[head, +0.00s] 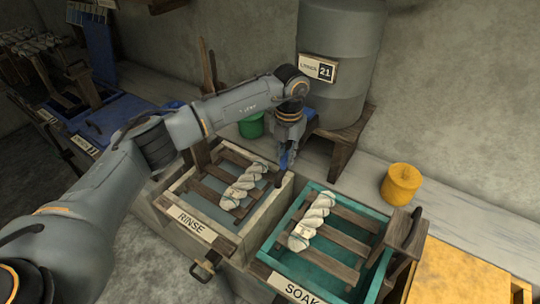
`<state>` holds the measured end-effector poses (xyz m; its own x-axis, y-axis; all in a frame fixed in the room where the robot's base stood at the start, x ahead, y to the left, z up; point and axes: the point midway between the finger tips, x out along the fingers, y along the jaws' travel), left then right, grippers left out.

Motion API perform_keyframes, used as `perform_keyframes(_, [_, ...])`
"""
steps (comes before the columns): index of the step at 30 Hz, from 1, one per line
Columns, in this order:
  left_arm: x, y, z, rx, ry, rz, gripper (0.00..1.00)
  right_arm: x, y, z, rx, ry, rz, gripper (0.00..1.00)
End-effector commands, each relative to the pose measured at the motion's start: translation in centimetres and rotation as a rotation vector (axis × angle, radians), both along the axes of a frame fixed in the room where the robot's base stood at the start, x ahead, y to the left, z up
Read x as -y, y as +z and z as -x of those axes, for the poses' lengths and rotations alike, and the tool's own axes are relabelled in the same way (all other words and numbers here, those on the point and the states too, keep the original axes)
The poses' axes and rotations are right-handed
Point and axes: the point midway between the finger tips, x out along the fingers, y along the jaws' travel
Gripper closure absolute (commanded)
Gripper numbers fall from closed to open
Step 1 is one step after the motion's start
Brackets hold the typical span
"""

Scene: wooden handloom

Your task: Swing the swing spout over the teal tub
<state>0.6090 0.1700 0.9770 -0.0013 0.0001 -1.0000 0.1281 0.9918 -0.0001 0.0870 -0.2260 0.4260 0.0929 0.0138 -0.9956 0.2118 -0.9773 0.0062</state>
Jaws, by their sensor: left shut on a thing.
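The teal tub (345,284), with a partly cut-off label reading "SOAK", stands at the lower right. A wooden slatted rack and a twisted pale skein lie across it. My left gripper (286,158) reaches down from above near the far right corner of the pale tub marked "RINSE" (219,238). It is shut on a narrow blue part, which looks like the swing spout (283,163). The spout is mostly hidden by the gripper and arm. It shows near the RINSE tub's far right corner, to the left of the teal tub. My right gripper is out of view.
A large grey barrel (338,60) with a "21" label stands on a wooden stand behind the tubs. A yellow pot (401,184) sits on the ledge at right. A green container (251,126) is behind the RINSE tub. A wooden block with a handle rises at the teal tub's right.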

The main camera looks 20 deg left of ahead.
Motion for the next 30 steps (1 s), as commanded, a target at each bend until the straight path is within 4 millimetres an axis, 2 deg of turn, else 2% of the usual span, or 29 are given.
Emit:
perform_keyframes(3, [1.7, 0.0, 0.0, 0.004, 0.103, 0.002, 1.00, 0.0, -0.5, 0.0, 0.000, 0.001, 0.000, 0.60])
perform_keyframes(18, [7.1, -0.1, -1.3, 0.005, 0.580, 0.002, 1.00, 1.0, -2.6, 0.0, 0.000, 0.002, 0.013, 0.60])
perform_keyframes(30, [10.0, 0.0, -3.4, 0.005, 0.884, 0.002, 1.00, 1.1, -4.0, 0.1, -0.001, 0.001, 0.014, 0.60])
